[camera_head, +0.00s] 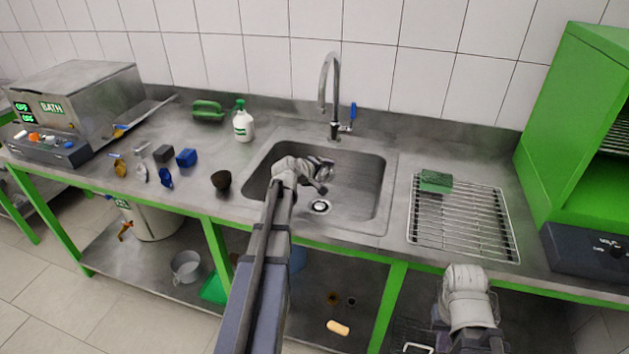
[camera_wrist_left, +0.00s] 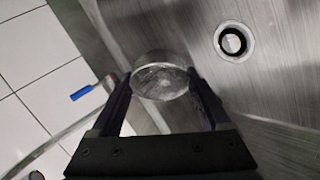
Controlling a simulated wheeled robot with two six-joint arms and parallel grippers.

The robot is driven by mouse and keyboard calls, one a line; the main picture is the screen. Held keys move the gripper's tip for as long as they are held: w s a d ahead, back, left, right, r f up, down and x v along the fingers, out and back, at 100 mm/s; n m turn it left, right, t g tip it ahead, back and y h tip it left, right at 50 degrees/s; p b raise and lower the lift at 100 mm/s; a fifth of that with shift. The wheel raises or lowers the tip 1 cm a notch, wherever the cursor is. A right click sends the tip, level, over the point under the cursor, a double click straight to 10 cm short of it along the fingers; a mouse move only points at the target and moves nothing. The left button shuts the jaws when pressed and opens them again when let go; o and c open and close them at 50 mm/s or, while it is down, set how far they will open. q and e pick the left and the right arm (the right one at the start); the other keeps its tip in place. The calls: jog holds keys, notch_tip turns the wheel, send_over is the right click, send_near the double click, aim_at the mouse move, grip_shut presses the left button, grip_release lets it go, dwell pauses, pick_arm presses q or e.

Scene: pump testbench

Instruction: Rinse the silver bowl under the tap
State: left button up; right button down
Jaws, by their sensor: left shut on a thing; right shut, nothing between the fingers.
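The silver bowl (camera_wrist_left: 160,78) sits between the fingers of my left gripper (camera_wrist_left: 165,92) in the left wrist view, and the gripper is shut on it. In the head view, my left gripper (camera_head: 318,178) is over the sink basin (camera_head: 355,190), and the bowl (camera_head: 326,164) shows only partly beside it. The tap (camera_head: 329,85) arches over the back of the sink, with a blue lever (camera_head: 352,112) on its right. In the wrist view, the lever (camera_wrist_left: 81,93) shows left of the bowl. I make out no water stream. My right arm is at lower right; its fingers are not visible.
A wire rack (camera_head: 460,222) with a green sponge (camera_head: 435,181) lies right of the sink. A dark cup (camera_head: 221,180) and a green-capped bottle (camera_head: 243,124) stand left of it. A green cabinet (camera_head: 562,110) bounds the right. The drain (camera_head: 319,207) is uncovered.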

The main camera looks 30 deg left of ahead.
pick_arm(q)
jog(key=shift+w+d+r+g+p, duration=0.15)
jog(key=shift+w+g+p, duration=0.15)
jog(key=shift+g+p, duration=0.35)
jog(key=shift+w+d+f+m+g+y+p, duration=0.25)
jog(key=shift+w+m+g+y+p, duration=0.25)
jog(key=shift+g+p, duration=0.45)
jog(key=w+d+f+m+g+y+p, duration=0.1)
jog(key=w+d+f+g+y, duration=0.1)
jog(key=w+g, duration=0.3)
jog(key=shift+w+d+f+g+y+p, duration=0.25)
jog(key=shift+w+d+g+y+p, duration=0.15)
jog(key=shift+w+d+y, duration=0.45)
jog(key=shift+s+d, duration=0.1)
jog(key=shift+s, duration=0.05)
jog(key=shift+r+p, duration=0.85)
jog(key=shift+r, duration=0.1)
